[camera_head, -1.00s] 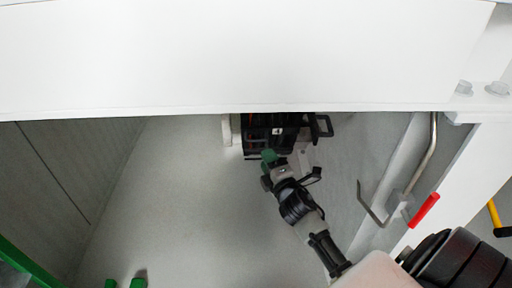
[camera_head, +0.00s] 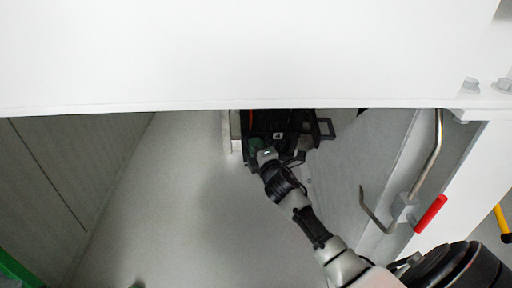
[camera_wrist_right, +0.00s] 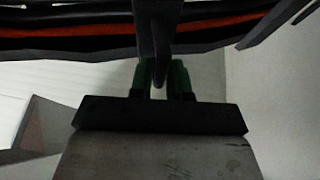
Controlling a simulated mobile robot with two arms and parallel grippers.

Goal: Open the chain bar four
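My right gripper (camera_head: 256,149) reaches up to a dark boxy assembly (camera_head: 283,125) below the white beam. In the right wrist view, its two green fingers (camera_wrist_right: 167,78) stand on either side of a dark upright bar (camera_wrist_right: 156,28). Whether they press on the bar is not clear. No part can be surely picked out as chain bar four; the upper part of the assembly is hidden behind the beam. A small dark tip (camera_head: 137,284) at the bottom edge may belong to my left gripper.
A wide white beam (camera_head: 240,55) covers the top of the head view. A bent metal lever with a red grip (camera_head: 430,213) stands at the right, near my right arm. The pale floor (camera_head: 160,210) at centre left is clear. Dark and orange strips (camera_wrist_right: 80,32) cross the wrist view.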

